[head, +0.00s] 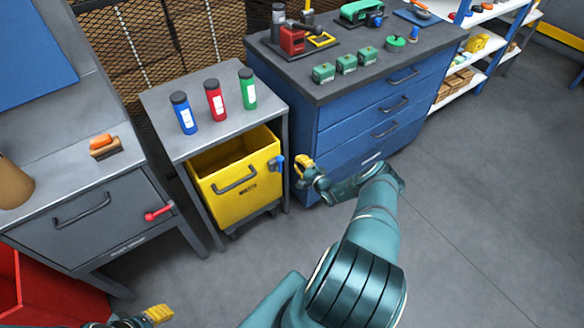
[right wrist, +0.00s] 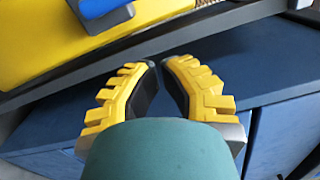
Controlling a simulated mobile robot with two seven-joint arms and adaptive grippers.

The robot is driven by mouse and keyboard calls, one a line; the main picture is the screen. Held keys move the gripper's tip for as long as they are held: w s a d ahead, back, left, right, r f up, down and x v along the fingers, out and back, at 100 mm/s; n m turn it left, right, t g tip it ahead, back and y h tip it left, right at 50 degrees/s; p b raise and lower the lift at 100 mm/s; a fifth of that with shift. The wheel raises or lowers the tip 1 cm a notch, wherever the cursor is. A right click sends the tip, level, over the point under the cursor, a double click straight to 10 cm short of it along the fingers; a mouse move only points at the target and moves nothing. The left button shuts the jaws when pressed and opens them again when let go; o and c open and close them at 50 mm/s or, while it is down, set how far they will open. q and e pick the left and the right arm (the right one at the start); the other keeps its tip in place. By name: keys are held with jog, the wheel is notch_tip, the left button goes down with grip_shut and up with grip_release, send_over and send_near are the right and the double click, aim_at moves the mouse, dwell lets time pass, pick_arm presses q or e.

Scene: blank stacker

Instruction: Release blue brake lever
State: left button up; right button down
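The blue brake lever (head: 276,163) sticks out at the right front of a yellow waste bin (head: 235,190), which stands under a grey table. My right gripper (head: 303,164) is just right of the lever, apart from it, in front of the blue drawer cabinet. In the right wrist view the lever (right wrist: 100,8) is at the top left, partly cut off, beyond the fingertips. There the right gripper (right wrist: 160,65) shows a narrow empty gap between its yellow fingers. My left gripper (head: 158,313) is partly visible at the bottom left; its opening is unclear.
Blue, red and green bottles (head: 215,100) stand on the grey table (head: 210,140) above the bin. The blue cabinet (head: 340,150) is close behind my right gripper. A grey drawer with a red lever (head: 158,213) is at left. Floor is clear at right.

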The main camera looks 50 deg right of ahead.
jog(key=s+a+p, duration=0.2)
jog(key=s, duration=0.7)
jog(key=w+a+r+n+g+y, duration=0.1)
jog(key=w+a+n+g+y, duration=0.2)
jog(key=a, duration=0.5)
jog(key=w+a+r+n+g+y, duration=0.1)
jog(key=w+a+n+g+y, duration=0.1)
jog(key=a+y, duration=0.5)
jog(key=w+a+r+n+g+y, duration=0.1)
jog(key=w+a+n+g+y, duration=0.15)
jog(key=a, duration=0.75)
jog(key=s+a+r+n+g, duration=0.1)
jog(key=s+a+n+g, duration=0.25)
jog(key=a, duration=0.35)
jog(key=s+a+r+n+g, duration=0.2)
jog(key=a+g, duration=0.3)
jog(key=a, duration=0.2)
jog(key=s+a+r+n+h, duration=0.2)
jog(key=s+a+r+n, duration=0.1)
jog(key=r, duration=0.3)
jog(key=s+a+r+n+h, duration=0.3)
jog(key=s+a+r+n, duration=0.1)
jog(key=s+r, duration=0.1)
jog(key=shift+s+r+n, duration=0.2)
jog(key=shift+r+n, duration=0.1)
jog(key=shift+r, duration=0.4)
